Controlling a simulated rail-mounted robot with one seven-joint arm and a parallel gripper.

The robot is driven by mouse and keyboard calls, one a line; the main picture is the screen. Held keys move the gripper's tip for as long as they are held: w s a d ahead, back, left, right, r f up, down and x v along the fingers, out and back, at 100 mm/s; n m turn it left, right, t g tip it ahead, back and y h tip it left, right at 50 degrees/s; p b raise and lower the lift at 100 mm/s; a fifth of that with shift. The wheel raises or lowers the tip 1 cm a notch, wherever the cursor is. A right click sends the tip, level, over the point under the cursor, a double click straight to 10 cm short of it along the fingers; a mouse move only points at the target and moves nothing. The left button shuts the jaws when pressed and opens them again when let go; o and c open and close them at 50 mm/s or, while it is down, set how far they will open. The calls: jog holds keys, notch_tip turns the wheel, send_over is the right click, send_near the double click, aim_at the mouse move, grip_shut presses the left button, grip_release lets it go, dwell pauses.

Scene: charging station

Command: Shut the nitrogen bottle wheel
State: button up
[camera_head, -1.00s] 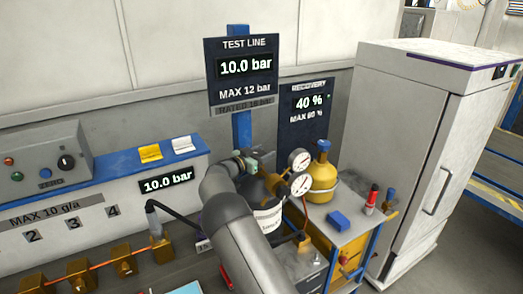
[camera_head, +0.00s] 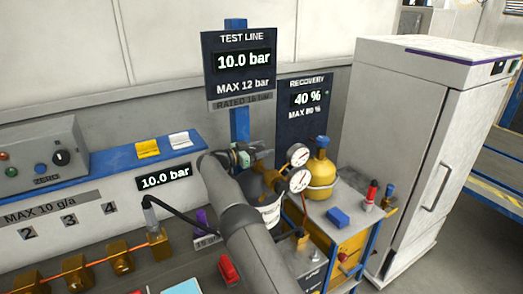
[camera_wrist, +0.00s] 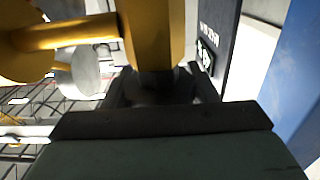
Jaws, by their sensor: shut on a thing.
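The nitrogen bottle (camera_head: 270,214) is a dark cylinder with a white label, standing behind my arm in the head view, its upper part mostly hidden. Two round gauges (camera_head: 299,154) sit to the right of its top. My gripper (camera_head: 262,170) is at the bottle's top, its fingers hard to make out there. In the wrist view, a brass valve body (camera_wrist: 152,35) rises in front of my gripper (camera_wrist: 158,88), with a side arm to the left. A dark round part, apparently the wheel (camera_wrist: 155,92), lies between the fingers, which are closed on it; its rim is mostly hidden.
The test line sign (camera_head: 238,62) reads 10.0 bar, and the recovery sign (camera_head: 307,100) reads 40 %. A yellow bottle (camera_head: 321,172) and a blue block (camera_head: 338,218) stand on a cart at right. Brass valves (camera_head: 118,257) line the bench at left.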

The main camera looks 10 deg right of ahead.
jog(key=o, duration=1)
jog(key=shift+s+a, duration=0.2)
jog(key=shift+a, duration=0.3)
jog(key=b+v, duration=0.4)
jog(key=v, duration=1.2)
jog(key=shift+a, duration=0.2)
